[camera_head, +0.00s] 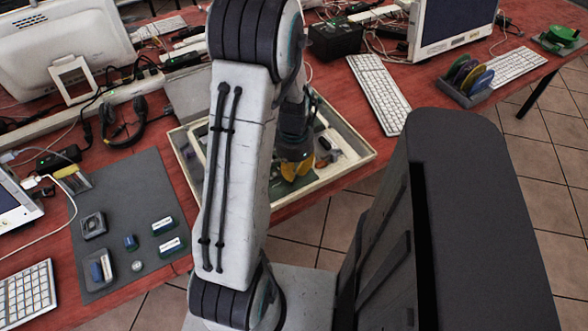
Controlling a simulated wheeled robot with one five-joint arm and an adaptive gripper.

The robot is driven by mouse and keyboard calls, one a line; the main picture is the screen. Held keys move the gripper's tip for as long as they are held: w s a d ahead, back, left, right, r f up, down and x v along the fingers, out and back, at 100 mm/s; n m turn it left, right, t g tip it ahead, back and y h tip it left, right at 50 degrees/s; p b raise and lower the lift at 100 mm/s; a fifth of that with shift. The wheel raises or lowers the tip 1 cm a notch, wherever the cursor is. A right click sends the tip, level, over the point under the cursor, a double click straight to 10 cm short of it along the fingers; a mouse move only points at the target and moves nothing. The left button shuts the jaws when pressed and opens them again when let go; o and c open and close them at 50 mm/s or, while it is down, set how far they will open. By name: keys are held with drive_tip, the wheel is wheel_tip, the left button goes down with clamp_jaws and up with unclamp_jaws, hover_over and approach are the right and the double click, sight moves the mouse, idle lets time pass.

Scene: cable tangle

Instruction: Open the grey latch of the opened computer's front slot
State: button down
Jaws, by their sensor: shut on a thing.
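The opened computer (357,160) is a shallow pale case on the red table, with small parts inside. My arm hides much of its left and middle. My gripper (297,172), with yellow fingertips, points down inside the case near its front wall. It is shut on a small part there, which I take to be the grey latch; the fingers cover it. The latch and the front slot cannot be made out clearly, so I cannot tell how far the latch is turned.
A grey mat (125,185) with several small parts lies at left, with a black headset (123,130) behind it. Keyboards (379,93), monitors and tangled cables fill the back. A disc rack (464,83) stands at right. The tiled floor (530,190) is free at right.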

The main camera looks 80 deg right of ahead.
drive_tip(key=shift+s+d, duration=0.25)
drive_tip(key=shift+s, duration=0.15)
idle(0.4)
drive_tip(key=c, duration=1.3)
unclamp_jaws()
drive_tip(key=shift+o, duration=0.2)
drive_tip(key=shift+r, duration=0.15)
drive_tip(key=shift+d+r+p, duration=0.1)
drive_tip(key=shift+r+p, duration=2.25)
drive_tip(key=shift+r, duration=0.55)
